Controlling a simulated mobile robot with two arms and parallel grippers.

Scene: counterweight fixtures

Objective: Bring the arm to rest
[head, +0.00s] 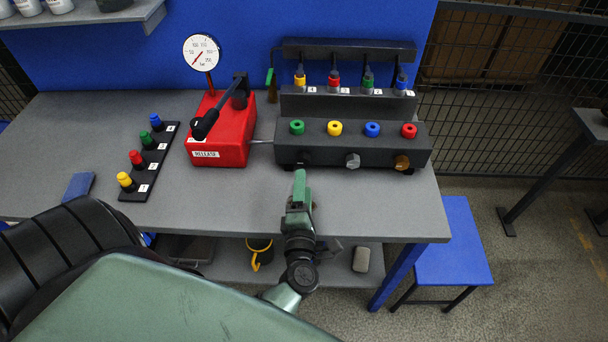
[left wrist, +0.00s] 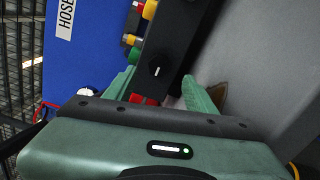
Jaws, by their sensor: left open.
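My left gripper (head: 300,190) is at the front edge of the grey bench (head: 230,215), in front of a dark block (head: 310,156) with green, yellow, blue and red rings on top. In the left wrist view the fingers of my left gripper (left wrist: 160,88) are spread apart with nothing between them. The dark block (left wrist: 172,45) and its round knob lie beyond the fingertips there. The head view shows the gripper nearly edge-on, apart from the block. My right gripper is in neither view.
A red pump box (head: 222,140) with a black lever and a gauge (head: 202,52) stands left of the block. A black strip (head: 150,165) with several coloured plugs lies further left. A blue stool (head: 455,245) stands at right.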

